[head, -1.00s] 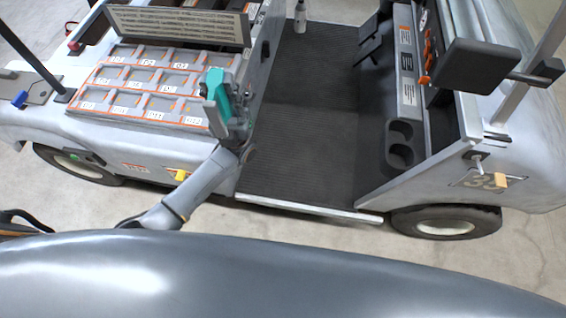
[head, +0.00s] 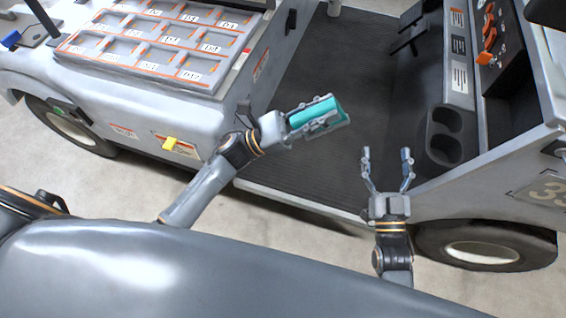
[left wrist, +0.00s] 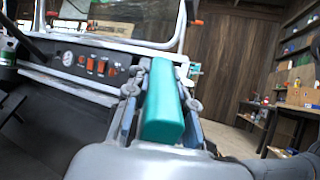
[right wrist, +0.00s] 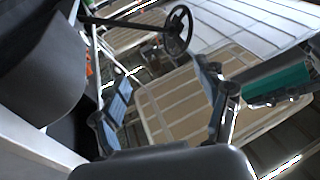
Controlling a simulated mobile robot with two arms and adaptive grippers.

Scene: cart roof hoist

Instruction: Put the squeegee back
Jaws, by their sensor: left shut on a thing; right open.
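The squeegee (head: 312,108) shows as a teal body in the head view, over the near part of the cart's dark floor. My left gripper (head: 326,119) is shut on it and holds it in the air. In the left wrist view the teal part (left wrist: 163,105) lies between the fingers; its far end is hard to make out. It also shows at the right of the right wrist view (right wrist: 277,87). My right gripper (head: 387,156) is open and empty, a little right of the squeegee, over the floor's near edge. No holder for the squeegee can be made out clearly.
A tray of labelled compartments (head: 128,62) covers the cart's left deck. Two cup holders (head: 443,148) and a panel with orange switches (head: 487,45) stand to the right. The dark floor (head: 340,75) between is clear.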

